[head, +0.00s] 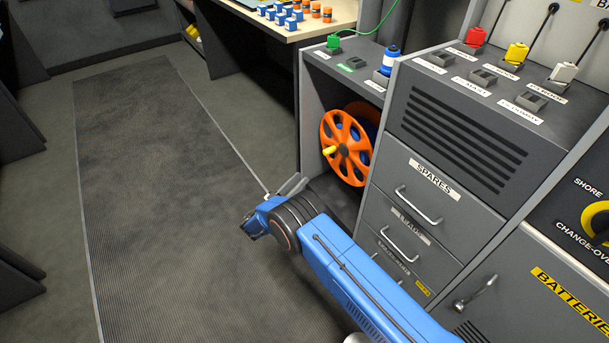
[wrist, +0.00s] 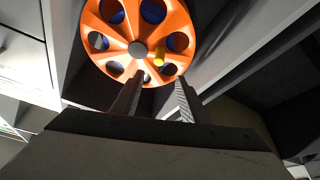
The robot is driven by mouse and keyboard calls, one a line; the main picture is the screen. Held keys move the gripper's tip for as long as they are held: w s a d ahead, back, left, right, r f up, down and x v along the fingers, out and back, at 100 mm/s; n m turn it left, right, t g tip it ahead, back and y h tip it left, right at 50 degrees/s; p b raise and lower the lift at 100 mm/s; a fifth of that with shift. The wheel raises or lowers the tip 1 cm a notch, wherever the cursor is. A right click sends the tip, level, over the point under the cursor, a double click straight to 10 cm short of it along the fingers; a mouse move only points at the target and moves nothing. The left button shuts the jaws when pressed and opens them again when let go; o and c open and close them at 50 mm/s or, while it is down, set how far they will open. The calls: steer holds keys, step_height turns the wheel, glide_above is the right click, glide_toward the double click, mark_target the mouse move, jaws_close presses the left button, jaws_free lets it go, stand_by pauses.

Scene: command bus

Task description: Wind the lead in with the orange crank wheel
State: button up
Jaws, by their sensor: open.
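The orange crank wheel (head: 346,147) stands upright in an open bay of the grey cabinet, with round holes, a grey hub and a yellow knob (head: 329,150) on its face. Blue shows behind it. In the wrist view the wheel (wrist: 117,35) fills the top, and its yellow knob (wrist: 158,60) sits low right of the hub. My gripper (wrist: 158,84) is open and empty, its two fingers pointing toward the wheel's lower part. In the head view my gripper (head: 284,187) is below and left of the wheel, apart from the knob. I cannot make out the lead for certain.
Drawers (head: 418,195) with metal handles stand right of the bay. A green plug (head: 333,42) with a thin green cable and a blue plug (head: 389,60) sit on top. A bench (head: 290,32) holds small blocks behind. The ribbed floor mat (head: 165,180) is clear.

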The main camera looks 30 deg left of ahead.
steer(key=r+n, duration=0.1)
steer(key=n, duration=0.2)
steer(key=n+g+h, duration=0.2)
steer(key=n+g, duration=0.3)
steer(key=n, duration=1.9)
glide_toward(324, 153)
steer(key=x, duration=1.1)
steer(key=shift+d+r, duration=0.1)
jaws_close()
